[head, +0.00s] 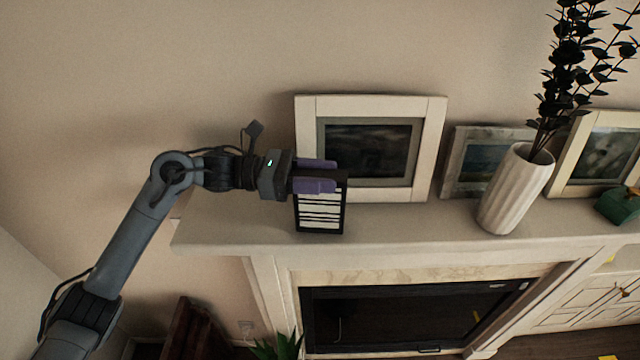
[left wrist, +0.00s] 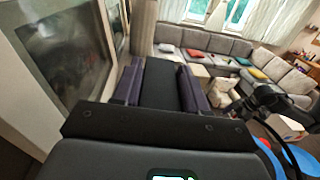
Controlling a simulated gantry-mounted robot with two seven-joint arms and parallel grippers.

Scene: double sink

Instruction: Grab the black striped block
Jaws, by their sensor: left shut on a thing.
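The black striped block (head: 320,214) stands upright at the left part of the mantel shelf, with white and black stripes on its front face. My left gripper (head: 318,178) reaches in from the left, and its purple fingers are shut on the upper part of the block. In the left wrist view the block's dark top (left wrist: 158,84) sits between the two purple fingers of the left gripper (left wrist: 160,88). I cannot tell whether the block's base touches the shelf. My right gripper is in neither view.
A large white picture frame (head: 437,150) leans on the wall close behind the block. A smaller frame (head: 461,162), a white ribbed vase (head: 515,190) with dark stems and a green object (head: 618,205) stand farther right. The mantel shelf (head: 415,222) is clear between block and vase.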

